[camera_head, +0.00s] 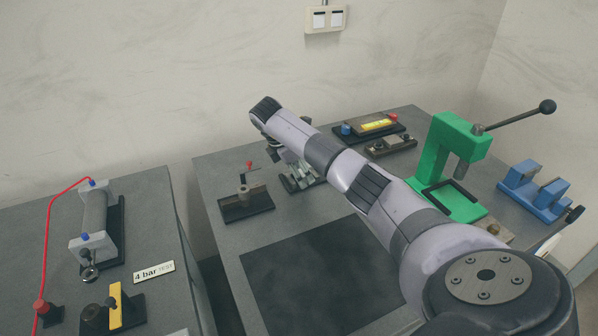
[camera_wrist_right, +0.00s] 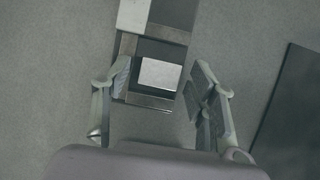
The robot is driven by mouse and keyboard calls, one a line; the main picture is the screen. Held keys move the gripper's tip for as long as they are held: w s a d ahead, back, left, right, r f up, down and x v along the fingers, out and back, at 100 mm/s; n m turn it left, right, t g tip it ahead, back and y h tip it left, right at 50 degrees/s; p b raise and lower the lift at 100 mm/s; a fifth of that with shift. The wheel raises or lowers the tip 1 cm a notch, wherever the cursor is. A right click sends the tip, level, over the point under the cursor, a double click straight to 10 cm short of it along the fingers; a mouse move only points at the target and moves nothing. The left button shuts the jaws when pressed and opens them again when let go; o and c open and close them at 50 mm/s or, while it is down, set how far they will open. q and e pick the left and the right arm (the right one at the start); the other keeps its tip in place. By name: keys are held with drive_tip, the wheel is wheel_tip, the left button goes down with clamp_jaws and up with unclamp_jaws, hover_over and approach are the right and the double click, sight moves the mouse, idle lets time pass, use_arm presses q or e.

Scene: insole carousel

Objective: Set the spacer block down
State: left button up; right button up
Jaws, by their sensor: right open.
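My right gripper (camera_head: 284,154) is over the far left part of the middle table. In the right wrist view its two fingers are spread wide and hold nothing, with the gripper (camera_wrist_right: 160,80) open. Between the fingertips shows a pale grey block (camera_wrist_right: 160,73), probably the spacer block, inside a metal-edged dark frame. I cannot tell whether it sits in or under the frame. In the head view, a rack of metal blocks (camera_head: 302,178) stands just below the gripper, partly hidden by it. My left gripper is not in view.
A dark fixture with a post (camera_head: 246,203) stands left of the rack. A green press (camera_head: 445,160) and blue blocks (camera_head: 536,190) are at the right. A yellow-labelled device (camera_head: 376,125) is at the back. A black mat (camera_head: 315,275) lies empty in front.

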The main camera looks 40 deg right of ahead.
drive_tip(key=shift+w+a+r, duration=0.1)
drive_tip(key=shift+a+r, duration=0.05)
drive_tip(key=shift+r, duration=0.3)
drive_tip(key=b+v, duration=0.1)
drive_tip(key=v, duration=0.4)
drive_tip(key=shift+r+b, duration=0.1)
drive_tip(key=shift+b, duration=0.2)
drive_tip(key=shift+p+v, duration=1.15)
drive_tip(key=shift+v, duration=1.85)
drive_tip(key=shift+a, duration=0.1)
